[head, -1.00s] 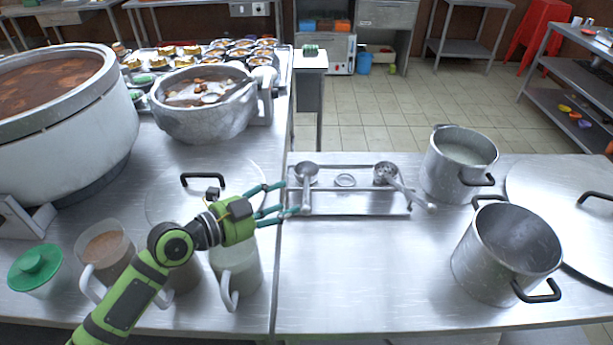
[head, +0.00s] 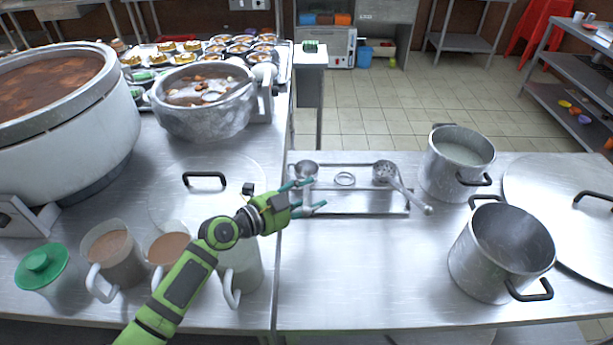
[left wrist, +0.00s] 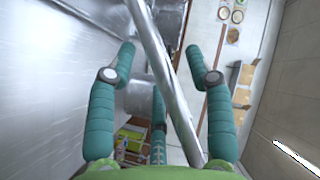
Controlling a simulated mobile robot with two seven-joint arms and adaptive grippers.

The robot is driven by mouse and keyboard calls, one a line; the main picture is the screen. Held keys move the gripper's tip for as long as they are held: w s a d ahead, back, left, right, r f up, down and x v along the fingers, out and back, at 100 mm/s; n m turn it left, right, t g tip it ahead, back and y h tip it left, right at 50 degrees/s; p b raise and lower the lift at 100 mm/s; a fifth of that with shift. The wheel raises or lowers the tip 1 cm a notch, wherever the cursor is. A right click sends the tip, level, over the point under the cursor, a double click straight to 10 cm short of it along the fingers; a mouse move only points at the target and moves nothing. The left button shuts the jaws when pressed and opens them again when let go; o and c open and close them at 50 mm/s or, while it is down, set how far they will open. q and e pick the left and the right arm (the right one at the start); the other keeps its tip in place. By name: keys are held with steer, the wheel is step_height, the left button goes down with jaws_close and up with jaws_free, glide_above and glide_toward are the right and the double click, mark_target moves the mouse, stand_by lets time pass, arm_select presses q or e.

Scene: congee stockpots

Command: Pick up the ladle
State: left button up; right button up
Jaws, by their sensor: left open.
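The ladle (head: 305,169) lies at the left end of a metal tray (head: 360,203), its round bowl toward the back. Its handle is mostly hidden behind my left gripper (head: 314,194) in the head view. That gripper is open, its teal fingers spread over the left part of the tray. In the left wrist view a shiny metal rod that looks like the ladle's handle (left wrist: 168,70) runs slanting between the spread fingers of the gripper (left wrist: 160,52). I cannot tell whether any finger touches it. My right gripper is not in view.
A perforated skimmer (head: 385,172) and a small metal ring (head: 345,179) lie on the tray. Two steel pots (head: 457,165) (head: 502,255) stand to the right. Jugs (head: 113,255), a lid (head: 180,195) and big stockpots (head: 70,120) are left. The front middle counter is clear.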

arm_select(q)
jaws_close()
steer(key=shift+r, duration=0.1)
